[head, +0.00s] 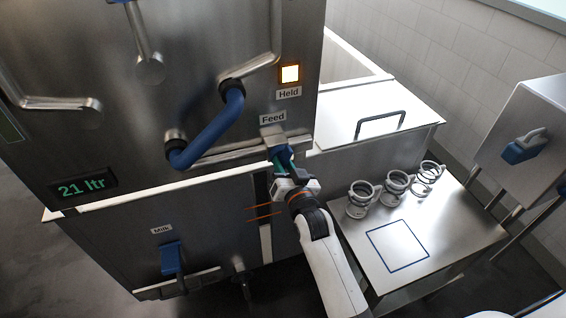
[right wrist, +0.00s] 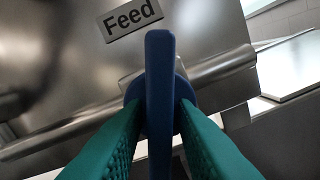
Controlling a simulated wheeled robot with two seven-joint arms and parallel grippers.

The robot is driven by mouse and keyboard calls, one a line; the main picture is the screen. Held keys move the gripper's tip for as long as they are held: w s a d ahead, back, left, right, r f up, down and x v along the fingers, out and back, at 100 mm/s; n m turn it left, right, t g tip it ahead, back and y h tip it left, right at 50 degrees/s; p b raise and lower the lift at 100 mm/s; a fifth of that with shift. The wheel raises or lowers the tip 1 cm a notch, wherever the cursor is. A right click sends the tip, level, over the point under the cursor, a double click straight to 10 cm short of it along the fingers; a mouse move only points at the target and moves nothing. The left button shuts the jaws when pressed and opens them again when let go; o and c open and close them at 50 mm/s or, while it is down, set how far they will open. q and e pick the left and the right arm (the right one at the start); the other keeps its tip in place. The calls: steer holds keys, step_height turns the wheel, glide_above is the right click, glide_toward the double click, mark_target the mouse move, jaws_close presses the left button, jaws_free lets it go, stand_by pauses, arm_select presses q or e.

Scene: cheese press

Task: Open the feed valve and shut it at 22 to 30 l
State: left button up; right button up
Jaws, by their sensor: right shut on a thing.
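The feed valve (head: 277,146) sits under the "Feed" label on the steel press front. Its blue lever shows upright in the right wrist view (right wrist: 160,95), across the sloping steel pipe behind it. My right gripper (head: 285,163) is shut on this lever, with a teal finger on each side. In the head view the gripper hides much of the lever. The green display (head: 82,187) on the press reads 21 ltr. My left gripper is not in view.
A lit lamp (head: 290,74) is labelled "Held". A blue grip bar (head: 207,128) stands out left of the valve. A milk valve (head: 171,258) is lower left. A side table (head: 440,238) holds several ringed metal moulds (head: 361,199) and a bare blue-outlined square.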

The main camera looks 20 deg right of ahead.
steer(key=shift+d+n+p, duration=0.1)
steer(key=shift+n+p, duration=0.5)
steer(key=shift+n, duration=1.6)
steer(key=o, duration=0.7)
steer(key=s+b, duration=0.2)
steer(key=s, duration=1)
steer(key=shift+d+b, duration=0.2)
steer(key=shift+b, duration=0.2)
